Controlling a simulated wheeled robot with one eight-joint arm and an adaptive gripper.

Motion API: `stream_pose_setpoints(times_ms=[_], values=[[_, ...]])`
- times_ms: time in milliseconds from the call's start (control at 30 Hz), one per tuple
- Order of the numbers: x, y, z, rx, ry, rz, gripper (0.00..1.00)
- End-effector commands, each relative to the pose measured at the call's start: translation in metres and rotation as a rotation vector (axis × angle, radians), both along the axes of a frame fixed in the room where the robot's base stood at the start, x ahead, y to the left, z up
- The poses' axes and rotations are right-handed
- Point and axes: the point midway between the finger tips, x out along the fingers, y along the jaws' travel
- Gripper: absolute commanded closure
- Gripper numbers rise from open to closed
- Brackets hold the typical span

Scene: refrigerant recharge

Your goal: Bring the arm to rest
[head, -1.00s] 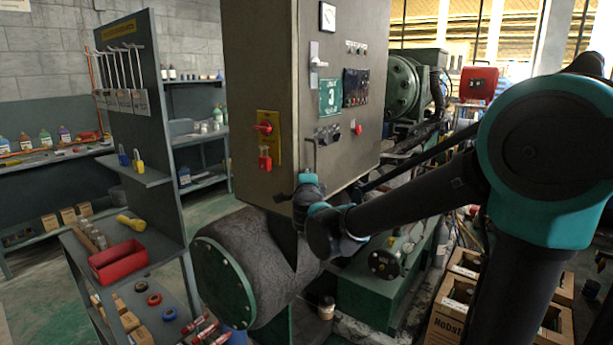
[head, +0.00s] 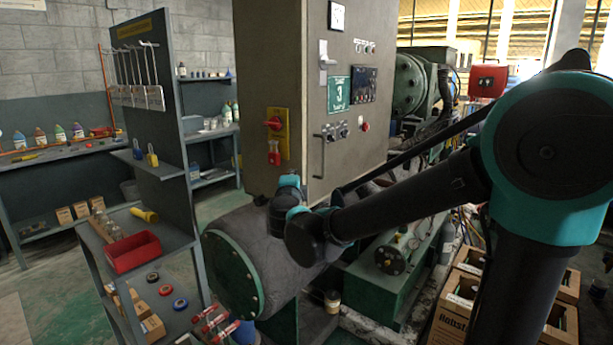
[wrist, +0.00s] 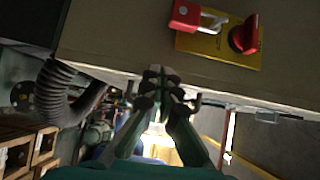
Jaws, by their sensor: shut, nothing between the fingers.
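My arm reaches in from the right of the head view, and its wrist end (head: 287,195) is in front of the lower part of the grey control cabinet (head: 300,60). My gripper's fingers are not clear there. In the wrist view my gripper (wrist: 161,76) has its dark fingertips together, with nothing held between them. The cabinet's face (wrist: 120,35) lies just beyond the fingertips; whether they touch it I cannot tell. A red padlock (wrist: 186,14) and a red rotary switch (wrist: 244,36) sit on a yellow plate on the cabinet.
A green-ended grey tank (head: 232,275) lies below my wrist. A shelf stand at left holds a red tray (head: 132,252), a yellow torch (head: 144,214) and tape rolls. Cardboard boxes (head: 462,288) stand at lower right. The floor (head: 55,285) at lower left is partly clear.

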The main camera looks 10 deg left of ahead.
Motion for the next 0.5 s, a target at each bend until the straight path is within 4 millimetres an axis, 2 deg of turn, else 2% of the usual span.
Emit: stream_pose_setpoints(times_ms=[167,300,367,467,500], values=[[0.003,-0.013,0.012,-0.082,-0.075,0.070,1.00],[-0.001,-0.034,0.014,-0.274,-0.168,0.209,1.00],[-0.007,-0.044,0.005,-0.381,-0.187,0.275,1.00],[-0.022,-0.063,-0.023,-0.567,-0.180,0.382,1.00],[-0.029,-0.073,-0.039,-0.643,-0.162,0.423,1.00]])
